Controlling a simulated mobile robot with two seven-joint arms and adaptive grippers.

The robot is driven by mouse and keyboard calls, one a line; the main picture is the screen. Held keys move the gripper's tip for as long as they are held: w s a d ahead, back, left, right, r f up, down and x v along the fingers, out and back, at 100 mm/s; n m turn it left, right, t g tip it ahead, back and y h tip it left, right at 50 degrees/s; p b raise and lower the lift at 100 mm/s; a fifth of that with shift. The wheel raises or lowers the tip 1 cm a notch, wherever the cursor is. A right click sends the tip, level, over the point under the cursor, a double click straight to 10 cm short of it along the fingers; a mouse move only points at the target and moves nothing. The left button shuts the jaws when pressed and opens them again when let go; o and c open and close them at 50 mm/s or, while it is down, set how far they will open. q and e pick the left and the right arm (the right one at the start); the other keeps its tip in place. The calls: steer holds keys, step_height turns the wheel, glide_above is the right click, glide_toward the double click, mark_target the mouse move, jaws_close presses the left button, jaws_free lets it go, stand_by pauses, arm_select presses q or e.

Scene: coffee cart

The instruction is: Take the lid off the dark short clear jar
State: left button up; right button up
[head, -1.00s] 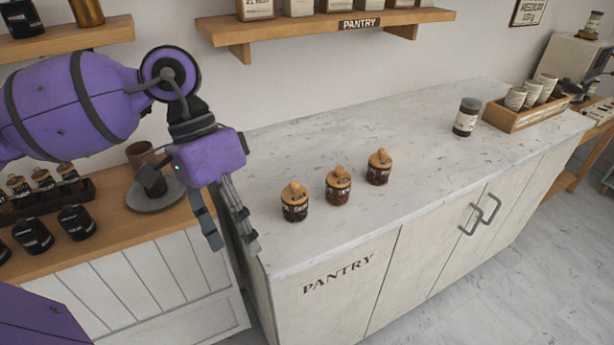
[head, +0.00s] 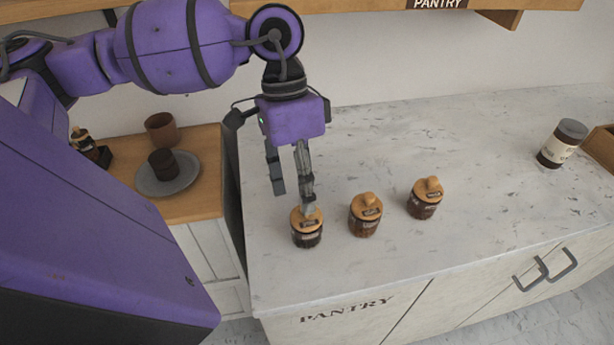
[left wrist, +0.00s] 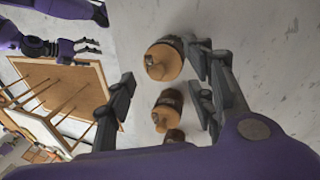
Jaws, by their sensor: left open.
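Three short clear jars with round wooden knobbed lids stand in a row on the marble counter. The left jar (head: 307,238) has the darkest contents, and its lid (head: 313,219) is on. My left gripper (head: 293,201) points down, open and empty, at this jar; one fingertip overlaps the lid and hides its knob, and I cannot tell if it touches. The left wrist view shows a lidded jar (left wrist: 164,60) between the open fingers, nearest the camera. My right gripper (left wrist: 84,46) shows small at the upper left there; its opening is unclear.
The middle jar (head: 365,218) and right jar (head: 424,200) stand close by on the right, lids on. The counter (head: 470,150) between is clear. A grey plate (head: 168,186) with a dark cup lies left.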

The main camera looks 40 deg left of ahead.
mark_target(311, 223)
arm_select(q)
steer(key=shift+w+x, duration=0.15)
steer(key=shift+x, duration=0.8)
steer(key=shift+w+x, duration=0.1)
steer(key=shift+x, duration=0.8)
steer(key=c, duration=1)
